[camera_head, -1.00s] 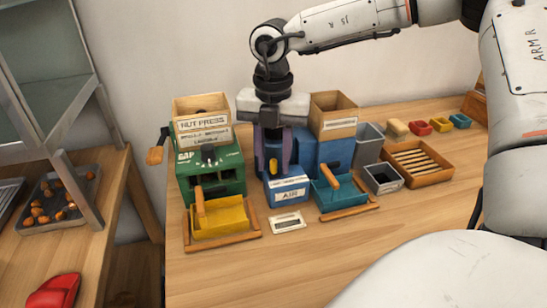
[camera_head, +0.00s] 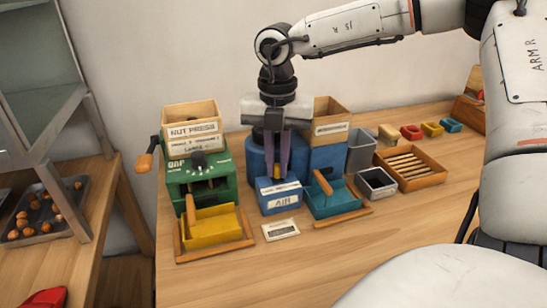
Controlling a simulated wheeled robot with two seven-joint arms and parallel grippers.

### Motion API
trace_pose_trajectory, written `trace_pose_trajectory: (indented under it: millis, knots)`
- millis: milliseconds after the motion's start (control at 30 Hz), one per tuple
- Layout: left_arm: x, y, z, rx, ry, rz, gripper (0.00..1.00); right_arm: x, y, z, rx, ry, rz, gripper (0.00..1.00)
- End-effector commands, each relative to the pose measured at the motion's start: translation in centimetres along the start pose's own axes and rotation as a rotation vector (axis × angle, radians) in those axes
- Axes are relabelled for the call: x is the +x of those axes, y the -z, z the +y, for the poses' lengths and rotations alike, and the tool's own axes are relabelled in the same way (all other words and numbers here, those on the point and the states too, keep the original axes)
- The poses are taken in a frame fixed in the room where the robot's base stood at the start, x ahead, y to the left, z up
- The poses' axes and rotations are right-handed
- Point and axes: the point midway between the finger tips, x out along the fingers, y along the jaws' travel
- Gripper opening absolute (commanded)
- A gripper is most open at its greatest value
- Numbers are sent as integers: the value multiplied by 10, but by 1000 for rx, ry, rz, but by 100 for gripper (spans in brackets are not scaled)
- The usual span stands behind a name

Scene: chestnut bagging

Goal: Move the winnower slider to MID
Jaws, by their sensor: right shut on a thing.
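The blue winnower (camera_head: 325,158), with an AIR label on its front box (camera_head: 281,197), stands mid-table. My left gripper is not in view.
The green nut press (camera_head: 222,166) with a yellow tray (camera_head: 212,228) stands close on the left. A teal tray (camera_head: 335,200), grey bins (camera_head: 376,183) and a slatted wooden tray (camera_head: 430,170) are on the right. The front of the table (camera_head: 350,250) is clear.

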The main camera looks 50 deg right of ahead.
Motion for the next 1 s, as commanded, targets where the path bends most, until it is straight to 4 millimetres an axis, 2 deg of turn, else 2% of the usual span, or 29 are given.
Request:
trace_pose_trajectory:
  millis: [67,100,200,467,567,1000]
  knots:
    - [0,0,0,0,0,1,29,-1,0,0,-1,-1,-2,0]
    - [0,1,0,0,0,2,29,-1,0,0,-1,-1,-2,19]
    - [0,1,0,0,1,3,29,-1,0,0,-1,-1,-1,31]
    - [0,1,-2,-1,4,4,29,-1,0,0,-1,0,-1,31]
    - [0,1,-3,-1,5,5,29,-7,0,1,0,-2,-3,31]
    - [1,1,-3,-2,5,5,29,-86,-1,1,0,-2,-5,31]
